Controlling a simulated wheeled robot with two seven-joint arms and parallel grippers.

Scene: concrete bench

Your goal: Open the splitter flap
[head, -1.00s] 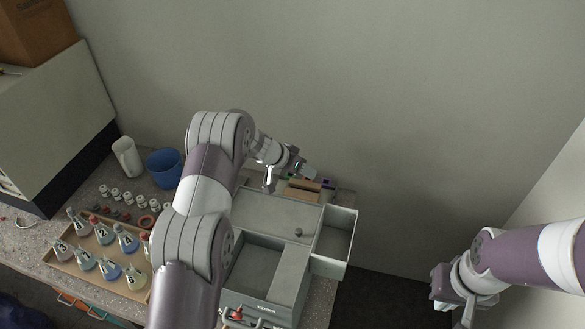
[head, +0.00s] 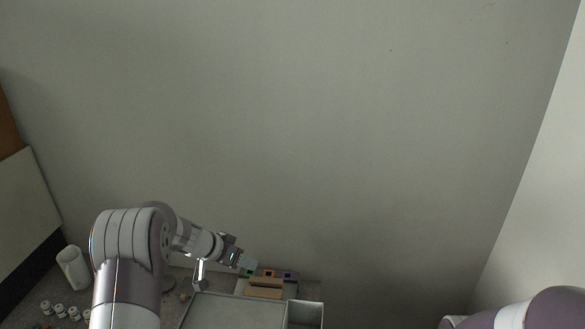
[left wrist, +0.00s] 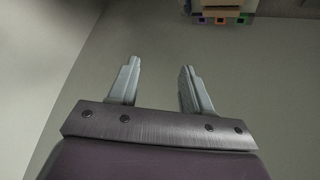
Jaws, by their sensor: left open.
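My left gripper (head: 247,264) is in the head view, low in the picture and just left of the tan block (head: 265,287). In the left wrist view its two fingers (left wrist: 158,64) stand apart with nothing between them. The grey box (head: 235,310) is cut off by the bottom edge, with an open bin (head: 304,312) at its right side. I cannot tell which part is the splitter flap. My right arm enters at the bottom right, and its fingers are out of the picture.
A row of green, orange (head: 268,273) and purple (head: 288,274) squares is behind the tan block; it also shows at the top of the left wrist view.

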